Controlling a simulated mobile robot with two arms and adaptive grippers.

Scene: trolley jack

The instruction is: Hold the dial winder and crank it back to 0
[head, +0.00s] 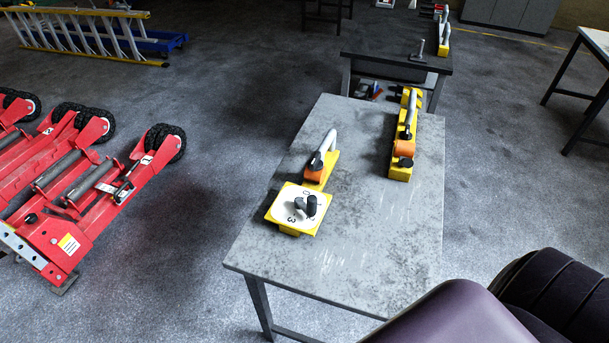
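The dial winder (281,207) is a yellow square block with a white face, on the left side of the grey metal table. A 0 shows near the far edge of the face and a 3 near the close edge; other marks are hidden or too small to read. A dark crank with a grey knob (309,205) sits over the middle of the face and covers part of it. Which mark the crank points at cannot be told. Neither of my grippers is in view, and nothing is seen holding the winder.
A yellow lever unit (314,172) with an orange part stands just behind the winder. A longer one (404,135) stands at the table's (350,230) back right. The table's front is clear. Red trolley jacks (88,205) stand on the floor at left. A dark purple shape fills the lower right.

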